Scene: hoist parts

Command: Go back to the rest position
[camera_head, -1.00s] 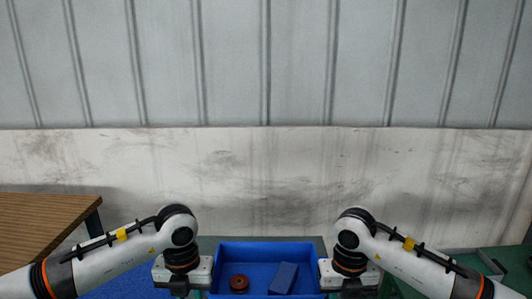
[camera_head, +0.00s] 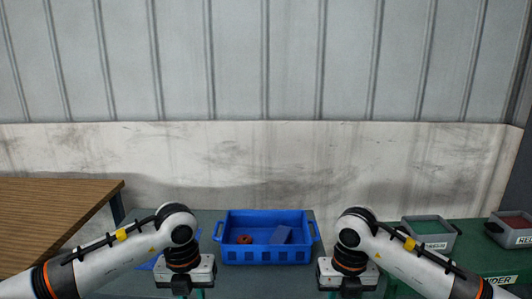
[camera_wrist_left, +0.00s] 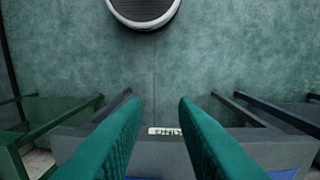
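My left gripper (camera_head: 188,292) hangs pointing down at the bottom of the head view, left of the blue crate. In the left wrist view its two green fingers (camera_wrist_left: 160,112) stand apart with nothing between them. My right gripper (camera_head: 348,293) hangs down right of the crate. Its fingers are cut off by the picture's lower edge, so its opening is hidden. Both arms are bent in a near mirror pose. No object shows in either gripper.
The blue crate (camera_head: 266,256) stands on a grey table (camera_head: 300,280), holding an orange-red round part (camera_head: 244,239) and a blue block (camera_head: 281,235). A wooden table (camera_head: 50,215) is at left. Grey-green (camera_head: 430,241) and red-lined (camera_head: 512,238) bins stand on a green table at right.

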